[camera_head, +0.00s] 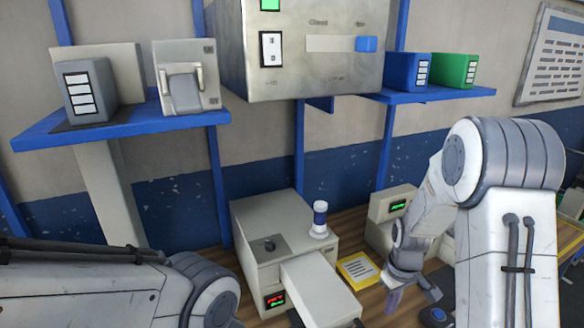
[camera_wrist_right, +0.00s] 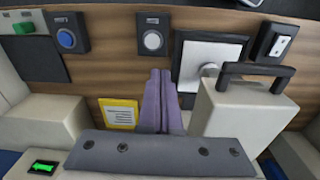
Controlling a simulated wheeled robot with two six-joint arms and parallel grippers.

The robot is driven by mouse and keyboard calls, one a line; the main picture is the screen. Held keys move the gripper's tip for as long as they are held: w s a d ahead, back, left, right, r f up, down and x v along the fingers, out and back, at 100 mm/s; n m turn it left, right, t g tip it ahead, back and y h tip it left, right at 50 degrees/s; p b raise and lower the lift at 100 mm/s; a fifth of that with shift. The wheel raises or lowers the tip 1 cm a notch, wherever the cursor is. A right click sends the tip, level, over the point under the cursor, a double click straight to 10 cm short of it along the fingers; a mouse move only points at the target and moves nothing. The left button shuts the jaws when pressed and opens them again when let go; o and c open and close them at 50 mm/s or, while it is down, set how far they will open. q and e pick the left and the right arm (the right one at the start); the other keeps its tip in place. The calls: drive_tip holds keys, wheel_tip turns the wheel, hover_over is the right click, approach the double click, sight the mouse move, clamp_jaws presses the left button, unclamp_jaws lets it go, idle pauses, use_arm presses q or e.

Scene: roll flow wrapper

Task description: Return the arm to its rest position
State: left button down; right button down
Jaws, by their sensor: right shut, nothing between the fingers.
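My right arm (camera_head: 500,190) reaches in from the right in the head view and hangs bent over the bench. Its gripper (camera_head: 393,300) points down above the wooden bench, right of the yellow-edged card. In the right wrist view the two purple fingers (camera_wrist_right: 159,100) are pressed together with nothing between them. My left arm (camera_head: 110,285) lies across the lower left of the head view; its gripper is out of sight.
A smaller unit with a green display (camera_head: 398,206) is behind my right wrist. Blue shelves (camera_head: 150,122) hold boxes above. The wrist view shows a blue button (camera_wrist_right: 67,39) and a black-handled block (camera_wrist_right: 245,110).

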drive_tip(key=s+a+r+m+t, duration=0.2)
drive_tip(key=s+a+r+m, duration=0.1)
drive_tip(key=s+a+r, duration=0.5)
drive_tip(key=s+a+f+n+g+y+b, duration=0.1)
drive_tip(key=s+a+n+b, duration=0.5)
drive_tip(key=s+a, duration=0.8)
drive_tip(key=shift+s+a+n+g+b, duration=0.35)
drive_tip(key=shift+a+g, duration=0.2)
drive_tip(key=shift+g, duration=0.25)
drive_tip(key=shift+a, duration=0.15)
